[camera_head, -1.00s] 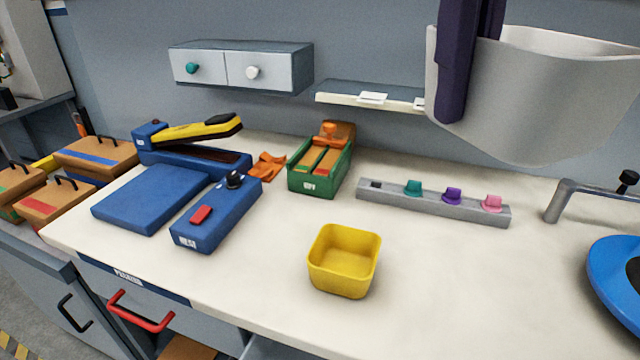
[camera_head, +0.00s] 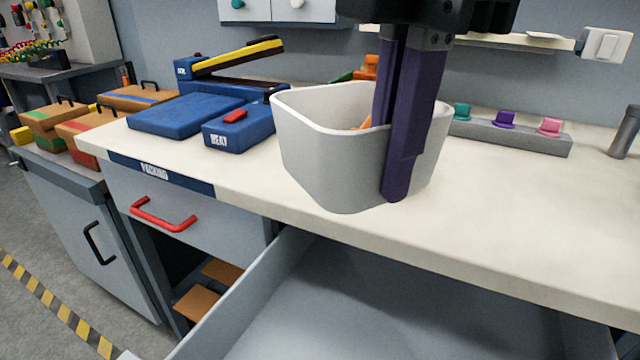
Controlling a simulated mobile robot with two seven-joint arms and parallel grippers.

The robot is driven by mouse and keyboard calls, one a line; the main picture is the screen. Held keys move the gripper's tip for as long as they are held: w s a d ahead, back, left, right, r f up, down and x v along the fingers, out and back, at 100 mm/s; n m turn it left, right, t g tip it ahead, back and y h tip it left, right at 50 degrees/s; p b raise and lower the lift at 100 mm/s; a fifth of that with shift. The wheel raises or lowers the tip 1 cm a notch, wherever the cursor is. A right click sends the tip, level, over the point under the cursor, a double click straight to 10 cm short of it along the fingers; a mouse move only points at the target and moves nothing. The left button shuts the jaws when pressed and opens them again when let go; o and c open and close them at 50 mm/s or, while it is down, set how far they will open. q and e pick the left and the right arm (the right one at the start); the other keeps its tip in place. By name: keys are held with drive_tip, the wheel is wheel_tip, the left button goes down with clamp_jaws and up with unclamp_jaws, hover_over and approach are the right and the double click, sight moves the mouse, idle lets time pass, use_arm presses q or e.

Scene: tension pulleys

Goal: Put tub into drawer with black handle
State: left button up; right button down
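A bit of orange shows inside the tub. An open, empty-looking drawer (camera_head: 350,300) lies below the tub, under the benchtop; its front and handle are out of view. A black handle (camera_head: 98,243) is on a grey cabinet front at left. My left gripper is not in view.
A closed drawer with a red handle (camera_head: 163,215) is left of the open drawer. A blue sealer (camera_head: 240,125) and a grey rail with coloured knobs (camera_head: 510,132) stand on the white benchtop (camera_head: 520,220).

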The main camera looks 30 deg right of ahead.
drive_tip(key=f+n+b, duration=0.2)
drive_tip(key=f+b, duration=0.2)
drive_tip(key=f, duration=0.5)
drive_tip(key=f+n+b, duration=0.2)
drive_tip(key=f+b, duration=0.3)
drive_tip(key=f, duration=0.5)
drive_tip(key=f+n+b, duration=0.3)
drive_tip(key=f+b, duration=0.1)
drive_tip(key=f, duration=0.6)
drive_tip(key=shift+s+b, duration=0.25)
drive_tip(key=shift+b, duration=0.1)
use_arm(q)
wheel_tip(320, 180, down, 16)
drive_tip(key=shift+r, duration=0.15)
use_arm(e)
drive_tip(key=shift+r, duration=0.1)
drive_tip(key=c, duration=1.5)
unclamp_jaws()
drive_tip(key=o, duration=0.5)
drive_tip(key=shift+c, duration=0.2)
